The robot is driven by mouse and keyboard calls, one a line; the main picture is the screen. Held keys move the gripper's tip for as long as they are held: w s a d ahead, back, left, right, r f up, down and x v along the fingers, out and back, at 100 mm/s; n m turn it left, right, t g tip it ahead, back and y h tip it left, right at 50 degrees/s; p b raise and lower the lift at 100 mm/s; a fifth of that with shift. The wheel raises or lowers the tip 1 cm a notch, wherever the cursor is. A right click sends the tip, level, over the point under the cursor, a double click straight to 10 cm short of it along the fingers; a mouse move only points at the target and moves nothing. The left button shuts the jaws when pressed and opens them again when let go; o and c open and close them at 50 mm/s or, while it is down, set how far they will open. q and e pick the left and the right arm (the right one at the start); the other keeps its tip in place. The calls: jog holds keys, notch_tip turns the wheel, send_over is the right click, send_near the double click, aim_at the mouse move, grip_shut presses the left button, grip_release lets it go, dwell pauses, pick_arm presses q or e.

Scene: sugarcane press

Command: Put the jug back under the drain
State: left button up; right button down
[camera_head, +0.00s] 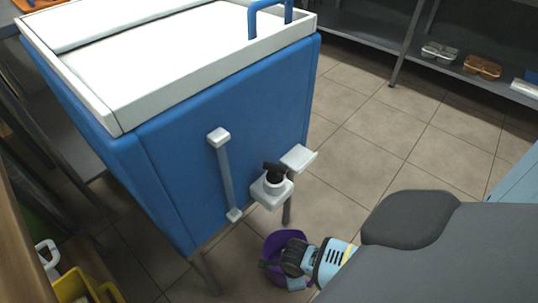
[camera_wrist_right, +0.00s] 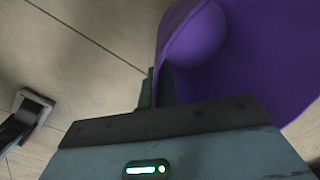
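The purple jug (camera_head: 273,243) is low in front of the blue press cabinet (camera_head: 215,140), below and near the white drain outlet with a black knob (camera_head: 272,188). My right gripper (camera_head: 291,262) is at the jug's right side. In the right wrist view the jug (camera_wrist_right: 240,50) fills the upper right, close to the camera. A dark finger shows against the jug's left edge, and the other finger is hidden behind the jug; the gripper appears shut on its wall. Whether the jug touches the floor cannot be told. My left gripper is not in view.
A cabinet leg (camera_head: 206,272) stands left of the jug, and another leg is behind it. A yellow container (camera_head: 80,287) is at the lower left. Shelving with metal trays (camera_head: 440,52) is at the back right. Tiled floor (camera_head: 365,150) is open right of the cabinet.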

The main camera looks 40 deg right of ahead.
aim_at(277, 240)
jog(key=w+b, duration=0.2)
jog(key=w, duration=0.4)
jog(key=shift+a, duration=0.25)
jog(key=shift+w, duration=0.1)
jog(key=w+f+b, duration=0.1)
jog(key=f+b, duration=0.1)
jog(key=shift+w+f+b, duration=0.1)
jog(key=shift+w+b, duration=0.3)
jog(key=shift+f, duration=0.4)
jog(key=shift+a+f, duration=0.1)
jog(key=shift+f, duration=0.1)
jog(key=c, duration=1.7)
grip_release()
